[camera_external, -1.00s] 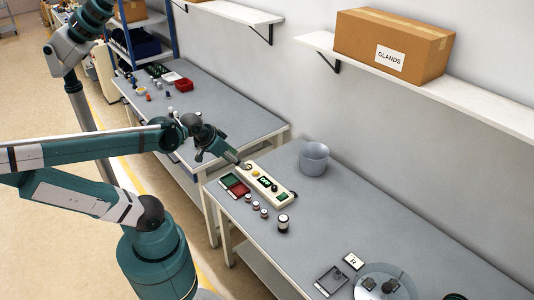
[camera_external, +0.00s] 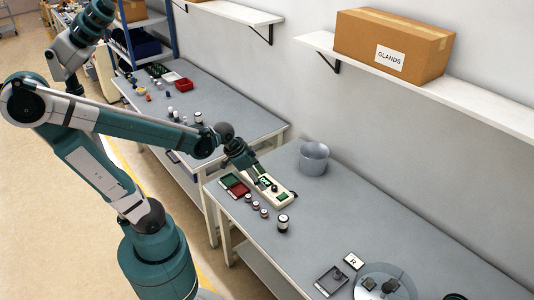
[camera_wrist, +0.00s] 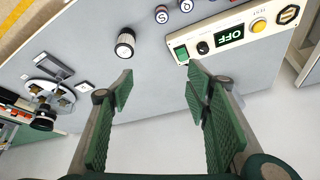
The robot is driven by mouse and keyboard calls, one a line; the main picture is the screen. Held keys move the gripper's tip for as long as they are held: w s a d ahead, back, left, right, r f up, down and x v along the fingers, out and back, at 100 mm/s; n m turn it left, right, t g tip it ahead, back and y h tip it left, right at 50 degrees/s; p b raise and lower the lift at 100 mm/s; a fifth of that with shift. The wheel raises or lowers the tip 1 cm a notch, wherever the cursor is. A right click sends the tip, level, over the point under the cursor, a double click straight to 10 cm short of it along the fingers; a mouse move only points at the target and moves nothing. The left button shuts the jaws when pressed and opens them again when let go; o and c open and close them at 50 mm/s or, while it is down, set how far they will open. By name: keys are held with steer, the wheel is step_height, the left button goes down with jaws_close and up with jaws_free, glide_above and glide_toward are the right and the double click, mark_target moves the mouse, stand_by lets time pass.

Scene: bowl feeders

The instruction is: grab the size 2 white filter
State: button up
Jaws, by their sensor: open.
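Several small cylinders with white tops and dark or reddish sides stand in a row near the bench's front edge; one of them (camera_external: 264,213) shows in the external view. In the wrist view two round labelled tops, one (camera_wrist: 162,15) and another (camera_wrist: 186,5), show at the top edge; their marks are too small to read surely. A larger white and black cylinder (camera_external: 283,223) stands at the row's right end; it also shows in the wrist view (camera_wrist: 125,44). I cannot tell which is the size 2 white filter. My gripper (camera_wrist: 160,77) is open and empty, above the bench near the control box.
The control box (camera_external: 284,197), with an OFF display (camera_wrist: 230,35), lies behind the row. Green and red trays (camera_external: 239,189) are left of it. A grey bucket (camera_external: 314,160) stands behind. Mid-bench is clear.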

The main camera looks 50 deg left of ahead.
mark_target(282, 218)
steer(key=shift+w+d+f+m+g+h+b, duration=0.4)
steer(key=shift+d+f+m, duration=0.6)
steer(key=shift+d+f, duration=0.85)
steer(key=shift+w+d+f+m+g+h+b, duration=0.15)
steer(key=shift+w+d+f+m+g, duration=0.3)
steer(key=shift+d+f+m, duration=1.35)
steer(key=shift+w+d+f+m+g+h+b, duration=0.3)
steer(key=shift+d+f, duration=0.75)
steer(key=shift+f, duration=1.65)
steer(key=shift+w, duration=0.15)
steer(key=shift+x, duration=1.3)
steer(key=shift+f, duration=0.15)
steer(key=shift+b+x, duration=0.9)
steer(key=shift+x, duration=1.55)
steer(key=c, duration=1)
